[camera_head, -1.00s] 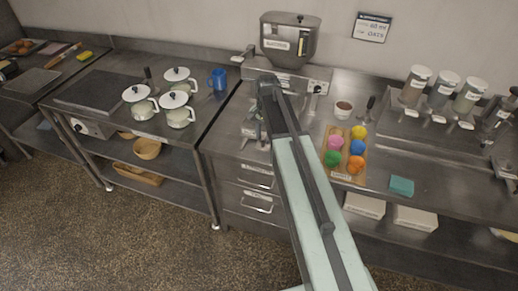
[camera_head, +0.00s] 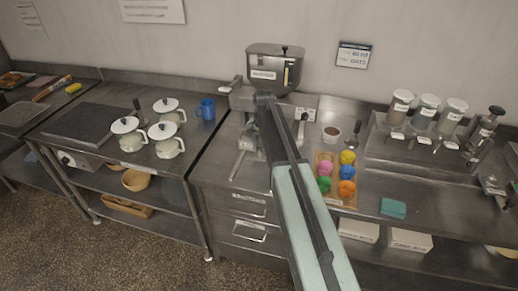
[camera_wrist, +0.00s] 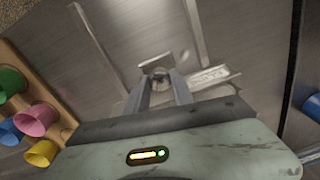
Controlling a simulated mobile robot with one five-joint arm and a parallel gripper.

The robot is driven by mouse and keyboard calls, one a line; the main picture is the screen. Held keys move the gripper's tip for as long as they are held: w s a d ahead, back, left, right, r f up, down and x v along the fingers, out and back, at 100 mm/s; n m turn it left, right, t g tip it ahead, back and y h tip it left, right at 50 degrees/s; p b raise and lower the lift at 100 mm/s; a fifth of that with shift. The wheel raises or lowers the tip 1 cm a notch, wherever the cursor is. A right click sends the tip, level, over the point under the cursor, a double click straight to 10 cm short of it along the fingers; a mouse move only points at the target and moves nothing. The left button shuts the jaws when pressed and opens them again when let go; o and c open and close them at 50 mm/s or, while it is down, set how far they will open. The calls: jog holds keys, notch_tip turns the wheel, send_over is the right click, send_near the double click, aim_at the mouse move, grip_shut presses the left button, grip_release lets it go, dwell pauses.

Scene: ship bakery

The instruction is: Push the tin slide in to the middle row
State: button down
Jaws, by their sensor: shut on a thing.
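In the wrist view my gripper (camera_wrist: 160,84) points down at the steel counter, its two fingers shut on a small metal grip (camera_wrist: 159,70). The grip has a small upright plate behind it and appears to be part of the tin slide. Long metal rails (camera_wrist: 97,45) lie on the counter beside it. In the head view the metal slide frame (camera_head: 246,146) lies on the counter in front of the hopper machine (camera_head: 275,69). I cannot tell which row the slide stands at.
A wooden tray (camera_head: 341,200) of several coloured cups stands right of my arm, with a brown bowl (camera_head: 331,133) behind it. A blue mug (camera_head: 206,109) and white-lidded pots (camera_head: 166,140) stand left. A teal cloth (camera_head: 393,208) lies right. Lidded jars (camera_head: 426,111) stand farther right.

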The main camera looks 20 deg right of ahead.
jog(key=c, duration=1.1)
grip_release()
notch_tip(320, 180, up, 8)
jog(key=p, duration=0.8)
jog(key=shift+s+d, duration=0.15)
jog(key=shift+f, duration=0.2)
